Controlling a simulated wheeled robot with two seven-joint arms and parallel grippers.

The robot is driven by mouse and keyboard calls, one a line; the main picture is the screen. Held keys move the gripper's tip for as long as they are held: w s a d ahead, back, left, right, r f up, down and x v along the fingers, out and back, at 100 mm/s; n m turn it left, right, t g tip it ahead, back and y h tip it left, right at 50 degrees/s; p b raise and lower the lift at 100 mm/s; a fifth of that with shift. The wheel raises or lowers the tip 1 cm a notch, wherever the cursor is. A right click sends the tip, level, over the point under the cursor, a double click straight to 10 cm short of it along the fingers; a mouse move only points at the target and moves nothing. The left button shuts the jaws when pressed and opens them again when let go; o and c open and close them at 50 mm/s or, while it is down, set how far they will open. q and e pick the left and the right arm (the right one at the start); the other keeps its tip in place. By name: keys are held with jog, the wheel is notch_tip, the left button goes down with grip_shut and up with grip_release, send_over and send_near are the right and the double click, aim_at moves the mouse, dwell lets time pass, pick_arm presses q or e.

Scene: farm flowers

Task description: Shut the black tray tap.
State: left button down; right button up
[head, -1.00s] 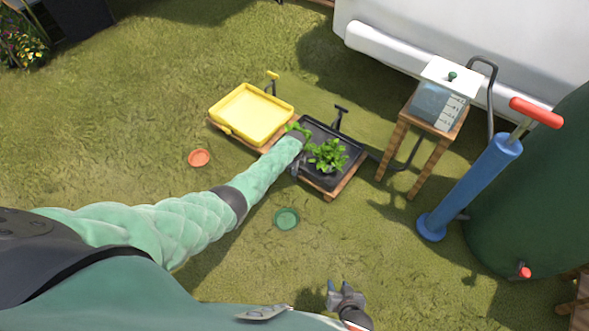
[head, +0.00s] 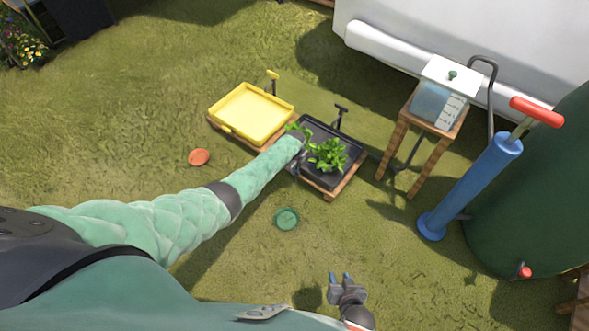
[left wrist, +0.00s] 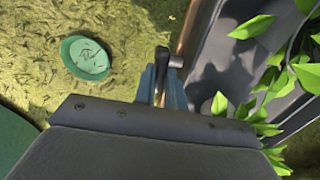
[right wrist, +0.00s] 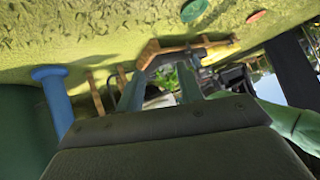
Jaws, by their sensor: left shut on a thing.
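The black tray (head: 342,181) sits on a wooden stand and holds a leafy green plant (head: 327,154). My left gripper (head: 295,168) is at the tray's near left side. In the left wrist view, its blue-grey fingers (left wrist: 161,88) are shut around a small dark tap handle (left wrist: 175,61) beside the tray's wall (left wrist: 204,45). The fingers and my arm hide most of the tap, so its exact turn is hard to tell. My right gripper (head: 346,284) is open and empty over the grass, low in the head view; its fingers are apart in the right wrist view (right wrist: 160,88).
A yellow tray (head: 251,115) stands left of the black one. A green dish (head: 286,218) and an orange dish (head: 199,157) lie on the grass. A wooden stool with a clear tank (head: 437,105), a blue pump (head: 470,187) and a dark green barrel (head: 545,200) stand right.

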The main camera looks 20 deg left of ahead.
pick_arm(q)
jog(key=c, duration=1.5)
grip_release()
jog(key=shift+o, duration=0.2)
